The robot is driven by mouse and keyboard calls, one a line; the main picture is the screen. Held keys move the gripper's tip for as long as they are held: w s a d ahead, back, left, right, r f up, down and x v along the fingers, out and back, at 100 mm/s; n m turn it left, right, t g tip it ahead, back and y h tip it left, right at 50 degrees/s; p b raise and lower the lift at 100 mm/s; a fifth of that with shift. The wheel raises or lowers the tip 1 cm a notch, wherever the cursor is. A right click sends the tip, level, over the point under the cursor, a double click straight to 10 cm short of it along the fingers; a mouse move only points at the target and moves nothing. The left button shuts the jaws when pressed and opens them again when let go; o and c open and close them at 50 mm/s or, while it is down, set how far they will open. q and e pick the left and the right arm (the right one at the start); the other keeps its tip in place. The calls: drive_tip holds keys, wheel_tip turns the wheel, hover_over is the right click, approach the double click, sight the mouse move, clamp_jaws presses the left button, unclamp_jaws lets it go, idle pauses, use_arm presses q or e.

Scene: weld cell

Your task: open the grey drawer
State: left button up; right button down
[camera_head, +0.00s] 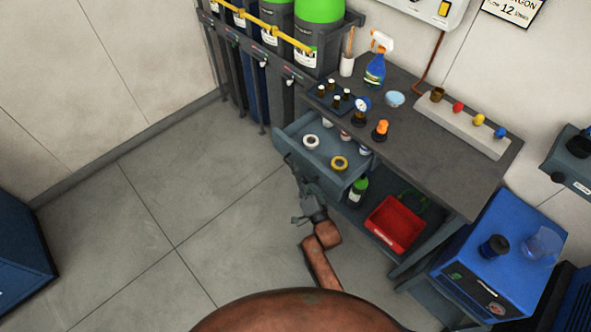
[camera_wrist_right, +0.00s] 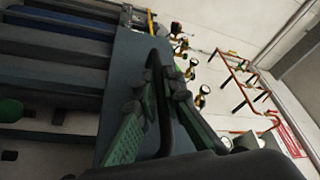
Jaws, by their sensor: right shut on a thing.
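The grey drawer (camera_head: 338,186) stands pulled out from under the dark workbench top, and its inside shows from above. A white tape roll, a yellow tape roll and other small items lie in it. My right gripper (camera_head: 290,164) is at the outer side of the drawer front, shut on the handle. In the right wrist view the green-padded fingers (camera_wrist_right: 158,92) close around the dark handle bar (camera_wrist_right: 162,112), in front of the grey drawer front (camera_wrist_right: 122,65). The handle is mostly hidden by the gripper in the head view. My left gripper is not in view.
The workbench (camera_head: 440,160) carries a spray bottle (camera_head: 375,68), small bottles and a strip with coloured knobs. A red bin (camera_head: 395,223) and a green bottle (camera_head: 358,190) stand on its lower shelf. Gas cylinders stand at the back. The floor (camera_head: 180,190) left of the drawer is clear.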

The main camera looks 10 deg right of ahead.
drive_tip(key=c, duration=2.4)
unclamp_jaws()
drive_tip(key=shift+d, duration=0.1)
drive_tip(key=shift+o, duration=0.4)
drive_tip(key=shift+s+d+f, duration=0.1)
drive_tip(key=shift+s+f, duration=0.1)
drive_tip(key=shift+s, duration=0.15)
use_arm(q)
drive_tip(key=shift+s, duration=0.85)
use_arm(e)
drive_tip(key=v, duration=1.1)
